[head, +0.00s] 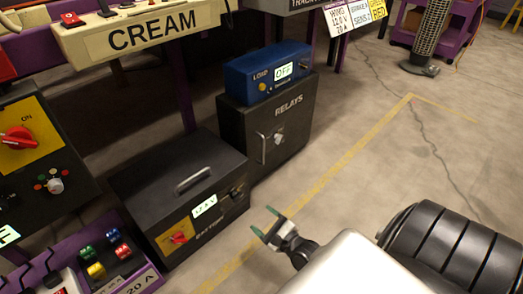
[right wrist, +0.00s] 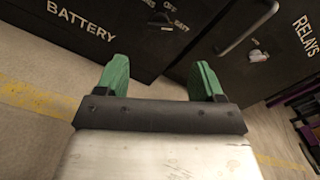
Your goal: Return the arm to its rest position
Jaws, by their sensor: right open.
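My right gripper (head: 268,224) is open and empty, with green fingertips spread apart. In the head view it is over the floor, to the right of the black battery box (head: 165,190) and below the black relays box (head: 265,125). In the right wrist view its two green fingers (right wrist: 160,78) are well apart with nothing between them. The battery box (right wrist: 95,60) and the relays box (right wrist: 262,75) show beyond the fingers. My left gripper is not in view.
A blue LOAD unit (head: 268,75) reading OFF sits on the relays box. A CREAM-labelled bench (head: 150,32) and a control panel (head: 20,135) stand at left. A heater-like column (head: 428,40) stands at upper right. The floor (head: 370,150) right of the yellow line is open.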

